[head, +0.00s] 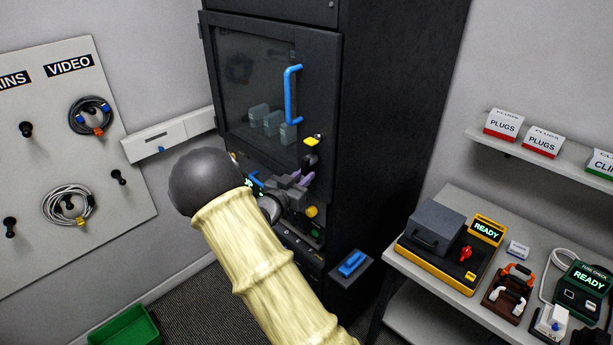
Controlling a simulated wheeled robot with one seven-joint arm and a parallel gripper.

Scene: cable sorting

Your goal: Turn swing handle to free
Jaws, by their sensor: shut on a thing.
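The dark cabinet (342,60) stands in the middle of the head view, its glass-fronted door (245,75) closed. A dark swing handle (311,159) sits low on the door's right edge, just under a yellow piece (313,140). My gripper (302,178) has purple fingertips at the handle's lower end and is shut on it. The contact is small and partly hidden by the gripper body, so the handle's exact angle is hard to tell. A fixed blue pull handle (292,95) stands upright higher on the door.
My arm crosses the lower middle and hides part of the cabinet's lower front. A blue item on a small ledge (352,264) juts out beside the cabinet. A bench (400,255) with devices stands right. A cable board (110,190) hangs left; a green bin (125,328) is below.

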